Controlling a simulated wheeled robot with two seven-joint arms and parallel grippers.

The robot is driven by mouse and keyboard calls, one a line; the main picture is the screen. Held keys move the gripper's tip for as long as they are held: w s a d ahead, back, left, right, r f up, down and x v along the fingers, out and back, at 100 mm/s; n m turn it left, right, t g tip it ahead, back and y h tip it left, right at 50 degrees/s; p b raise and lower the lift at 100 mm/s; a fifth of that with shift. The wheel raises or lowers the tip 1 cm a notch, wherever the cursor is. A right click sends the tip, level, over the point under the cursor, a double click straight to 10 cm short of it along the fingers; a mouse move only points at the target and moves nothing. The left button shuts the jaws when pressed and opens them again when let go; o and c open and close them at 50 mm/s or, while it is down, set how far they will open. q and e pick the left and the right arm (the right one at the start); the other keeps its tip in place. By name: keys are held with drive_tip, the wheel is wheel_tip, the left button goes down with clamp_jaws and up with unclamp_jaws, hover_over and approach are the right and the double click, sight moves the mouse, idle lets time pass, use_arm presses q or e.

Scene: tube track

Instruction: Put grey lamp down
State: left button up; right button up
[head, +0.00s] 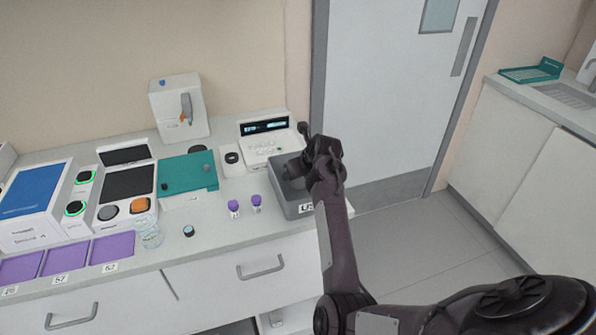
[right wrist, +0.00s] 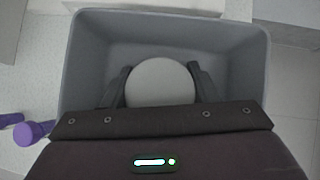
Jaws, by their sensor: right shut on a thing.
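My right gripper (right wrist: 160,84) is shut on a round light-grey piece, the grey lamp (right wrist: 160,82), with one dark finger on each side. In the right wrist view the lamp shows over the inside of a grey open bin (right wrist: 85,60). How high it hangs above the bin floor, or whether it touches it, I cannot tell. In the head view my right gripper (head: 294,168) reaches down into the bin (head: 300,209), which stands at the right end of the counter. The lamp is hidden there by the gripper. My left gripper is not in view.
Two purple-capped tubes (head: 234,208) stand left of the bin. A white device with a display (head: 266,140) is behind it. A teal board (head: 187,173), a panel with round buttons (head: 126,190) and purple trays (head: 112,247) lie further left. The counter front is mostly clear.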

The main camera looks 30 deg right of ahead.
drive_tip(key=shift+f, duration=0.1)
drive_tip(key=o, duration=1)
drive_tip(key=shift+s+r, duration=0.15)
drive_tip(key=shift+r, duration=0.15)
drive_tip(key=v, duration=1.1)
drive_tip(key=shift+r+b, duration=0.3)
drive_tip(key=shift+b, duration=0.1)
drive_tip(key=shift+s, duration=0.15)
